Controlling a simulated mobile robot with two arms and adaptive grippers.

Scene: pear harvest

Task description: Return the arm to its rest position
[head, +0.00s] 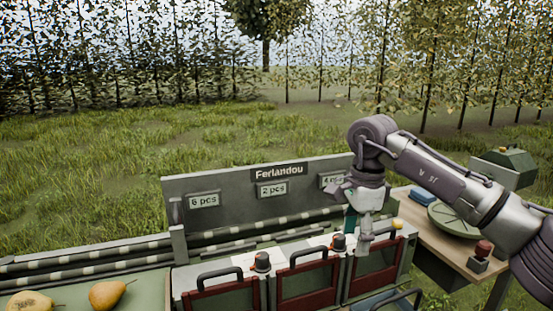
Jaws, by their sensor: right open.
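My right arm (445,178) reaches in from the right edge. Its gripper (359,235) points down, open, in front of the right end of the sorting station (232,200). I see nothing held between its fingers. The gripper partly hides the label at the right of the panel, which seems to read 4 pcs. My left arm and gripper are not in view.
Two yellow pears (108,293) (30,302) lie at the lower left. The station has red-framed compartments (308,283) with black handles. A wooden side table (450,248) at the right carries a round green plate (455,218), a blue item (422,195) and a red button (483,249).

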